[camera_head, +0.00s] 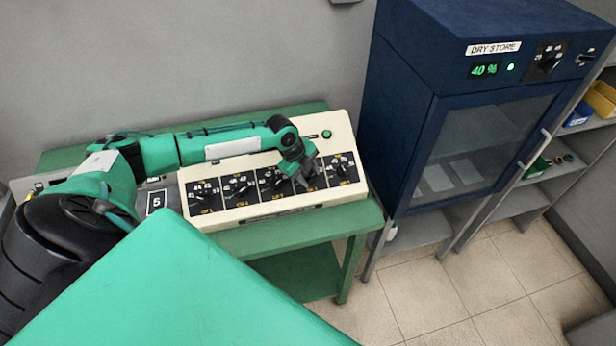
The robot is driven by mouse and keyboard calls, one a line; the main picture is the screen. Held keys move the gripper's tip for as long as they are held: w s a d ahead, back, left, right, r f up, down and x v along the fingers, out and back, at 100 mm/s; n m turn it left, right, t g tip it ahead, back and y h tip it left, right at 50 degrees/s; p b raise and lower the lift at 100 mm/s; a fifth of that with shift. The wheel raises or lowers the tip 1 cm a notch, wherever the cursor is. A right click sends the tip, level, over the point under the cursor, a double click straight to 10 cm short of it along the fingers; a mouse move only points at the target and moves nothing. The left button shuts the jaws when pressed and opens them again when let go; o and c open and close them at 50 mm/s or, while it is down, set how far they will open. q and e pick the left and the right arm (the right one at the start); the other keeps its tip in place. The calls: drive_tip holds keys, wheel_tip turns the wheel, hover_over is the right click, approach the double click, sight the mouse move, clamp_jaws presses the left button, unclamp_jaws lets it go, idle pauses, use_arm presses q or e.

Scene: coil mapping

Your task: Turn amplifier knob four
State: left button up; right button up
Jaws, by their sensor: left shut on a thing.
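The amplifier (344,132) is a cream box on the green table, with a row of several black dial panels along its sloped front. Each panel has a black knob and white numbers. My left arm reaches across above the box from the left. My left gripper (301,179) points down at the fourth panel from the left and is shut on knob four, which it mostly hides. The knob's pointer cannot be read. The third knob (272,182) and the fifth knob (341,168) show on either side. My right gripper is not in view.
The green table (290,236) has a narrow bare strip in front of the amplifier. A plate marked 5 (155,201) is left of the box. A blue dry store cabinet (415,110) stands close on the right, with grey shelves (525,200) beyond. The tiled floor is clear.

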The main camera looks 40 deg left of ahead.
use_arm(q)
drive_tip(key=shift+w+m+g, duration=0.1)
drive_tip(key=shift+m+g, duration=0.2)
drive_tip(key=shift+m, duration=0.2)
drive_tip(key=shift+o, duration=0.2)
drive_tip(key=shift+c, duration=0.2)
drive_tip(key=o, duration=1)
drive_tip(key=shift+d, duration=0.1)
drive_tip(key=shift+r+b, duration=0.1)
drive_tip(key=shift+b, duration=0.2)
drive_tip(key=shift+a+r, duration=0.2)
drive_tip(key=shift+r, duration=0.05)
drive_tip(key=b+v, duration=0.4)
drive_tip(key=v, duration=0.9)
drive_tip(key=shift+r, duration=0.15)
